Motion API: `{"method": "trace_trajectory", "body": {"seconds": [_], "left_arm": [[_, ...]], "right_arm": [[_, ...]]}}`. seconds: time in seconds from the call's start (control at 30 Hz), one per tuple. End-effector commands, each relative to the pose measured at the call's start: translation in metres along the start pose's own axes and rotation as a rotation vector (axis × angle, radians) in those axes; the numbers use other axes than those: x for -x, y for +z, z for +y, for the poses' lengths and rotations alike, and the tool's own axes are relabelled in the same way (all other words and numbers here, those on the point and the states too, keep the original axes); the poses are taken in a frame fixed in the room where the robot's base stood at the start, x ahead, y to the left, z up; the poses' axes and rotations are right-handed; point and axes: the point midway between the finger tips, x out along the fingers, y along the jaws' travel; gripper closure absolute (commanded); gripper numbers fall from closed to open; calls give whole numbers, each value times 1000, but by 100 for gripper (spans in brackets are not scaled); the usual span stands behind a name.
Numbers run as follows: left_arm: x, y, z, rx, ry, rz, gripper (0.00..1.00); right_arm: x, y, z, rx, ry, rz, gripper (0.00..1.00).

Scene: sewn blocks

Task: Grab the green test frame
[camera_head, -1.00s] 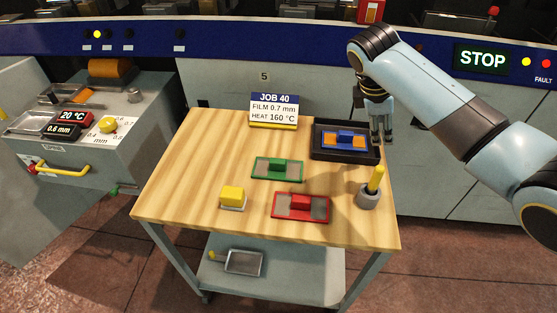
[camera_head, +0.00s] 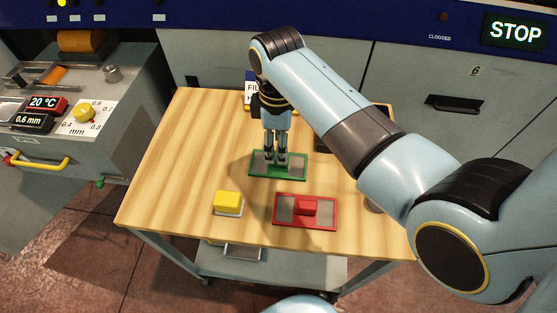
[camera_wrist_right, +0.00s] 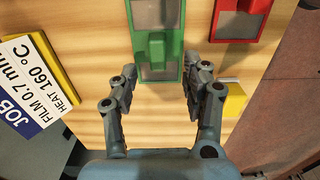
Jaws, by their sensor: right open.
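The green test frame (camera_head: 296,171) lies flat on the wooden table top, with grey pads and a raised green handle. In the head view my right gripper (camera_head: 275,158) points down over it and hides its handle. In the right wrist view the frame (camera_wrist_right: 157,72) lies beyond and between the two spread fingers of my right gripper (camera_wrist_right: 160,76), with the handle ahead of the tips. The gripper is open and holds nothing. I cannot tell its exact height above the frame. My left gripper is out of view.
A red frame (camera_head: 320,210) lies in front of the green one, and a yellow block (camera_head: 228,200) sits to its left. A job sign (camera_head: 249,89) stands behind, partly hidden. My right arm covers most of a dark tray (camera_head: 322,142). The table's left side is clear.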

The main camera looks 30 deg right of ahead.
Motion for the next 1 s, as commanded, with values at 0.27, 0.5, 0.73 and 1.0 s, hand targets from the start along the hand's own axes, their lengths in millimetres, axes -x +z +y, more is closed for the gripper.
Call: {"method": "trace_trajectory", "body": {"seconds": [0.27, 0.5, 0.73, 1.0], "left_arm": [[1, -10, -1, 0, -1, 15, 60], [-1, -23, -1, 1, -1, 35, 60], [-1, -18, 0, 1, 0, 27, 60], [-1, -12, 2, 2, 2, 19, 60]], "right_arm": [[-34, 2, 1, 0, -1, -2, 52], [-55, 2, 2, 0, 2, 0, 52], [-55, 2, 2, 0, 2, 0, 60], [-55, 2, 2, 0, 2, 0, 95]]}}
